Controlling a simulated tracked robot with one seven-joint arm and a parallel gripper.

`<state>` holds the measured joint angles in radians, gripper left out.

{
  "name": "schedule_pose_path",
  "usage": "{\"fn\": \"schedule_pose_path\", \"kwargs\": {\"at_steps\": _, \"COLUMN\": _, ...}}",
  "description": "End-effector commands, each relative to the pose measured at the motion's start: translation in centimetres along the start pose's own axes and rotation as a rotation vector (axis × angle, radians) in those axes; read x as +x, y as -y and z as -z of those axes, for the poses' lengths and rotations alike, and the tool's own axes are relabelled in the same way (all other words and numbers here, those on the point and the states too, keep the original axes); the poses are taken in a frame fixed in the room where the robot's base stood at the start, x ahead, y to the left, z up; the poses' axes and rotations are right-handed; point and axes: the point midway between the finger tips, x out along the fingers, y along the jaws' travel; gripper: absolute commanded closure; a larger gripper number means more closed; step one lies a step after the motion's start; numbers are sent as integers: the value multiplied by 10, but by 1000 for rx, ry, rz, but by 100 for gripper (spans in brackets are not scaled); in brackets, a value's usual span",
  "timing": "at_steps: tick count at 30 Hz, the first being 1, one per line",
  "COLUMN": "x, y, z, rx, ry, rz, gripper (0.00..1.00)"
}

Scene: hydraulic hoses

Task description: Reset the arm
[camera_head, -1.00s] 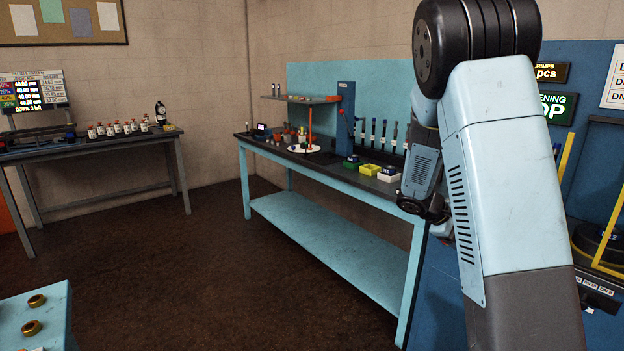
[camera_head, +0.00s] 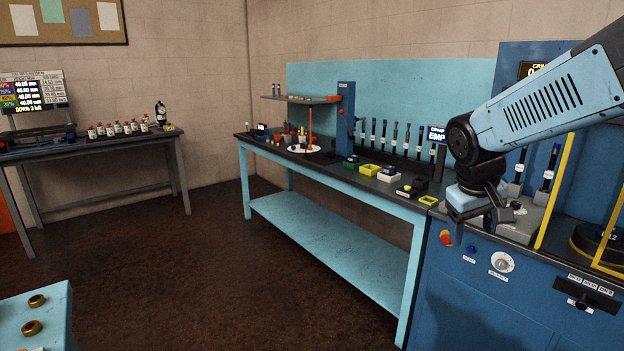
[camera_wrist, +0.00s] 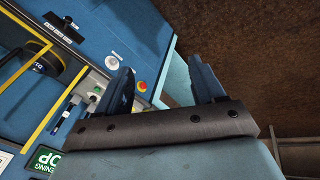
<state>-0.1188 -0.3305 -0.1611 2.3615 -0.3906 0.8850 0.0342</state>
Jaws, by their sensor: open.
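My gripper (camera_head: 482,205) hangs at the lower end of my arm at the right of the head view, in front of the blue machine's top. In the wrist view my gripper (camera_wrist: 165,90) shows two dark fingers spread apart with nothing between them. In the head view its fingers are small, dark and hard to make out. Whether it touches the machine top cannot be told from here.
The blue machine (camera_head: 470,300) with yellow bars stands at the right. A light-blue workbench (camera_head: 330,243) with small bins and upright tools is left of it. Another table (camera_head: 90,150) holds several bottles. The brown floor between is clear.

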Motion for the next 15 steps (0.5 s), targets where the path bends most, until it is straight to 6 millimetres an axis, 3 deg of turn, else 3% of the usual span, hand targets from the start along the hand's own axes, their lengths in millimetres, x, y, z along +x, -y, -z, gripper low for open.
{"fn": "schedule_pose_path", "kwargs": {"at_steps": 9, "x": -54, "y": 38, "z": -49, "rx": 123, "ry": -148, "rz": 133, "gripper": 32}}
{"fn": "schedule_pose_path", "kwargs": {"at_steps": 15, "x": -77, "y": 61, "z": -74, "rx": 177, "ry": -224, "rz": 199, "gripper": 32}}
